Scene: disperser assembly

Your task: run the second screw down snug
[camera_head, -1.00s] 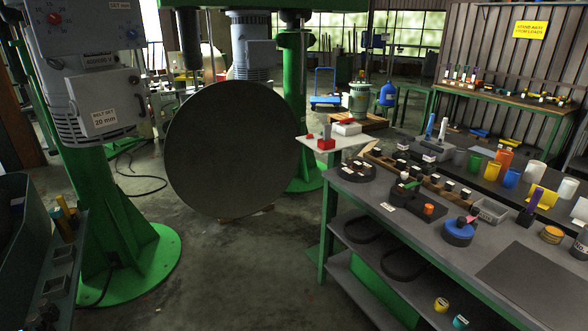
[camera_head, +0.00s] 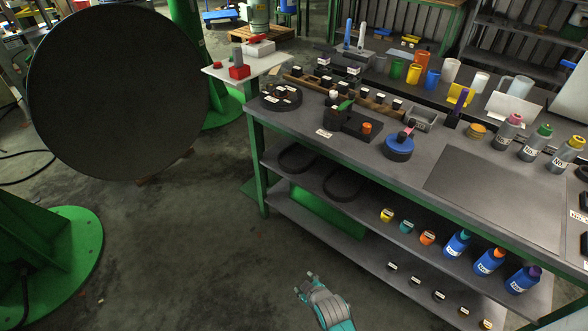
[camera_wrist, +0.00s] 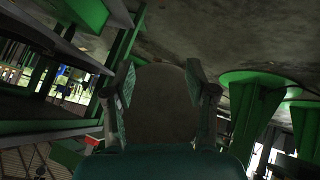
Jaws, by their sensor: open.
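My gripper (camera_head: 305,284) is low in front of the workbench (camera_head: 500,195), above the floor, well apart from everything on the bench. In the wrist view its two fingers (camera_wrist: 162,88) stand apart with nothing between them; a large dark disc shows beyond. I cannot make out the second screw in either view. On the bench's left end sit a dark round fixture (camera_head: 281,107) with small light parts on top, a dark block (camera_head: 362,127) with an orange-topped piece, and a blue round part (camera_head: 398,150). Which of these bears the screw is too small to tell.
The large dark disc (camera_head: 115,95) stands at left, near a green column base (camera_head: 60,245). A white side table (camera_head: 225,75) holds a red block. Bottles (camera_head: 490,262) and small jars fill the lower shelves. The floor between disc and bench is clear.

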